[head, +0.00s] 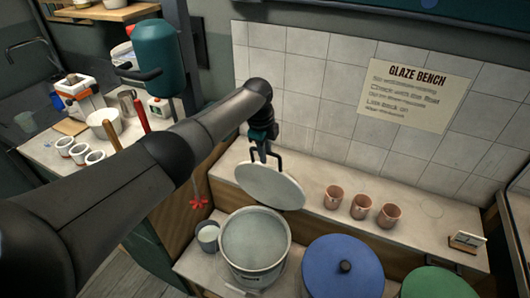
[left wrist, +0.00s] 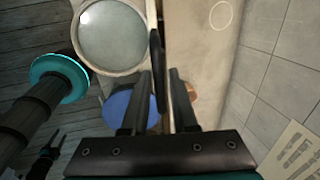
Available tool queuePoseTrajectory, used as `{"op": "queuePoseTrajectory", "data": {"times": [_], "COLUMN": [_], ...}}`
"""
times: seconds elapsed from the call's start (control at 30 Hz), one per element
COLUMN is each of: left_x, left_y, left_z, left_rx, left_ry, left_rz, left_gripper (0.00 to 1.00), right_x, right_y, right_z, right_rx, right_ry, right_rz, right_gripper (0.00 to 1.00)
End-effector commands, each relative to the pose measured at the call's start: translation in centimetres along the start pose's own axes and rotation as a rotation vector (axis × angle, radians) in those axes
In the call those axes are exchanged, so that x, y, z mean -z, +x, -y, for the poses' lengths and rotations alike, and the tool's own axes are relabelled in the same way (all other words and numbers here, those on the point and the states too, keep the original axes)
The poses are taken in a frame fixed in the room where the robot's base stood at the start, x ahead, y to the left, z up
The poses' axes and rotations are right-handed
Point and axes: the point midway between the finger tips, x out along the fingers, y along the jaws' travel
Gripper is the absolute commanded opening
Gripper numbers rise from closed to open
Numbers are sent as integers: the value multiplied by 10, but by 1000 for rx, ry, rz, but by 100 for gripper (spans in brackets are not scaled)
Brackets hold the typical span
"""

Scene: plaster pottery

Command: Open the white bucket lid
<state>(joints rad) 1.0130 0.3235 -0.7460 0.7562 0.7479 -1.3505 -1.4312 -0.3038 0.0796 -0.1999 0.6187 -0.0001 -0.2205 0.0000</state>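The white bucket (head: 256,246) stands uncovered on the bench in the head view. Its round mouth and pale contents also show in the left wrist view (left wrist: 112,35). The white lid (head: 270,187) hangs tilted above and behind the bucket, apart from its rim. My left gripper (head: 265,152) is shut on the lid's dark handle. In the left wrist view, the left fingers (left wrist: 160,95) are around a dark piece of the handle. A small dark forked shape at the lower left of that view may be my right gripper (left wrist: 48,148); its opening is unclear.
A blue lid (head: 343,268) and a green lid (head: 435,282) lie right of the bucket. A small grey pot (head: 208,237) is left of it. Several brown cups (head: 361,206) stand on the ledge behind, before the tiled wall (head: 310,100).

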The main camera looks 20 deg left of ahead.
Motion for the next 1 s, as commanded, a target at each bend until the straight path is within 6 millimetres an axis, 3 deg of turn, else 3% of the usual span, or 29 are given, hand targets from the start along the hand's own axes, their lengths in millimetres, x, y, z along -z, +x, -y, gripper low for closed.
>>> {"op": "queuePoseTrajectory", "data": {"times": [0.13, 0.57, 1.0], "left_x": [0, -1, -1], "left_y": [0, -9, -79], "left_z": [0, 0, 0], "left_rx": [-1, 1, 3], "left_ry": [0, 1, 1], "left_rz": [1, 0, 1], "left_gripper": [45, 45, 45], "right_x": [1, 4, 5], "right_y": [0, -3, -10], "right_z": [0, -1, -1], "right_rx": [-1, -1, -1], "right_ry": [0, -1, 0], "right_rz": [-2, -5, -7], "right_gripper": [50, 50, 50]}}
